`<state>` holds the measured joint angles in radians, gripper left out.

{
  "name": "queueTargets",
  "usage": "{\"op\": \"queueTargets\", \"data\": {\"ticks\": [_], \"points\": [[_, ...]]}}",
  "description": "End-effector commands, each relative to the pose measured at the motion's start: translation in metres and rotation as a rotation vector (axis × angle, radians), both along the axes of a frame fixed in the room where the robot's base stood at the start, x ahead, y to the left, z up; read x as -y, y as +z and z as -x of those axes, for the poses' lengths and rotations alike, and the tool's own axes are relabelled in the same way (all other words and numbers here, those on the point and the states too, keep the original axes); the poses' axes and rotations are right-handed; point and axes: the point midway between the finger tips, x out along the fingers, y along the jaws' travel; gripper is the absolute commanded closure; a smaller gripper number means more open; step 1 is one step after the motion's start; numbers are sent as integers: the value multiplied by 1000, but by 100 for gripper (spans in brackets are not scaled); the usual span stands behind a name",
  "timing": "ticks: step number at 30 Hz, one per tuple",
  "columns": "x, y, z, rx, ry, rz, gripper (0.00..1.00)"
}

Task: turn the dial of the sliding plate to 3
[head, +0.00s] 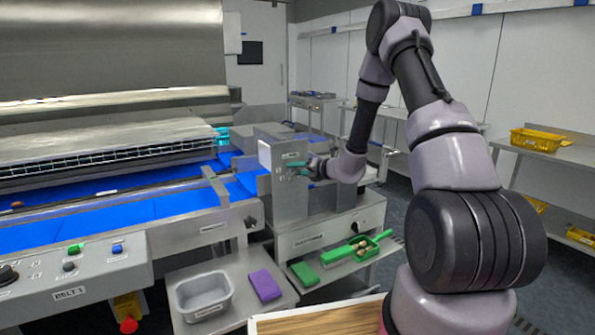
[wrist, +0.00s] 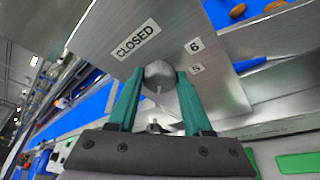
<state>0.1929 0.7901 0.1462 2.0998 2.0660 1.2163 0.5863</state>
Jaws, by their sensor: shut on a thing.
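The sliding plate (head: 290,203) is an upright grey metal panel beside the blue belt. In the wrist view its face (wrist: 120,25) carries the labels CLOSED, 6 and 5. The dial (wrist: 160,72) is a round grey knob on this face, with a small pale mark near its lower edge. My gripper (wrist: 159,82) has teal fingers shut on the dial, one on each side. In the head view my gripper (head: 298,168) is at the plate's front, and the dial is hidden there. I cannot tell which number the dial points to; no 3 is readable.
A blue belt (head: 150,208) runs to the left of the plate. Below stand a grey tub (head: 203,308), a purple block (head: 264,285), a green block (head: 304,273) and a green scoop (head: 338,254) with dates. A yellow crate (head: 538,140) is on the right shelf.

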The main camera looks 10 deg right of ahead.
Motion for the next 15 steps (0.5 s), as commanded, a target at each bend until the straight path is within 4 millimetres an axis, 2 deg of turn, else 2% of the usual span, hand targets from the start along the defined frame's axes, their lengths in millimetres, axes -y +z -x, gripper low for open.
{"op": "queueTargets", "data": {"ticks": [3,4,6,15], "points": [[1,-1,0,-2,-2,0,100],[1,-1,0,-2,-2,0,46],[1,-1,0,-2,-2,0,20],[0,0,0,-1,0,-1,20]]}}
